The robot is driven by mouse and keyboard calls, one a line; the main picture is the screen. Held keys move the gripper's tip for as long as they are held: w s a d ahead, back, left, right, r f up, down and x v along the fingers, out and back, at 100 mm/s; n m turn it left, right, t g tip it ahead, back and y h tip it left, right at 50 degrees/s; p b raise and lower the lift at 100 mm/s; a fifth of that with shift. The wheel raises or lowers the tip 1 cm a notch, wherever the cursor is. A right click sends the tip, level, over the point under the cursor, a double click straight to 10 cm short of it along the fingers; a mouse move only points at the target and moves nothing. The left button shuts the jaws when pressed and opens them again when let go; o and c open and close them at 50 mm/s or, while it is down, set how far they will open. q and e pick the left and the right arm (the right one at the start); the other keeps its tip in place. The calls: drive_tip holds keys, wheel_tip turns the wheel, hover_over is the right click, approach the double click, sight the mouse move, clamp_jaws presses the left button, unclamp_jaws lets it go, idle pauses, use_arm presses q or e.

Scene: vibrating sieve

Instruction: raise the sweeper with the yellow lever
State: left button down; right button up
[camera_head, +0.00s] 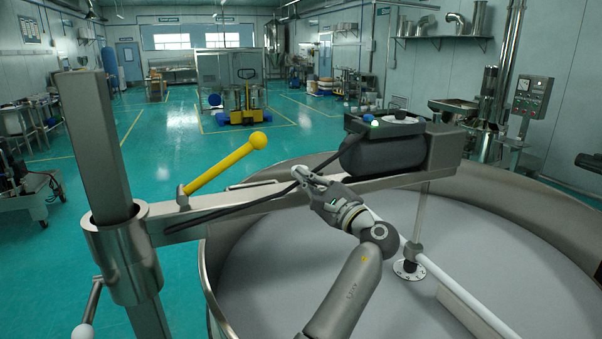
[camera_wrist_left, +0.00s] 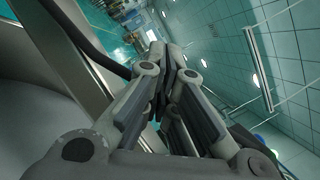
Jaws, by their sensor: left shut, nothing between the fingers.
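The yellow lever (camera_head: 228,163) with its round knob slants up to the right from the beam (camera_head: 255,198) near the steel post (camera_head: 95,140). The sweeper's white bar (camera_head: 440,275) and flanged hub (camera_head: 409,268) sit inside the large round sieve (camera_head: 330,290), below the motor housing (camera_head: 385,150). My left gripper (camera_head: 303,178) is shut and empty, in front of the beam, to the right of the lever's knob and apart from it. Its closed fingers also show in the left wrist view (camera_wrist_left: 170,62); the lever is not seen there. My right gripper is not in view.
A black cable (camera_head: 225,208) runs along the beam close to my left gripper. A handle with a white ball (camera_head: 83,331) sticks out from the post's collar at lower left. Open green floor (camera_head: 175,150) lies behind, and a control box (camera_head: 532,97) stands at the right.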

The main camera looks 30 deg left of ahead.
use_arm(q)
drive_tip(key=x, duration=0.8)
drive_tip(key=shift+s+r, duration=0.15)
drive_tip(key=shift+s, duration=0.05)
drive_tip(key=r+p, duration=0.1)
drive_tip(key=s+a+p, duration=0.1)
drive_tip(key=p, duration=0.1)
drive_tip(key=shift+s+r, duration=0.25)
drive_tip(key=shift+r, duration=0.15)
drive_tip(key=shift+s+a+r+p, duration=0.2)
drive_tip(key=shift+s+a+p, duration=0.05)
drive_tip(key=shift+s+p, duration=0.25)
drive_tip(key=shift+r, duration=0.1)
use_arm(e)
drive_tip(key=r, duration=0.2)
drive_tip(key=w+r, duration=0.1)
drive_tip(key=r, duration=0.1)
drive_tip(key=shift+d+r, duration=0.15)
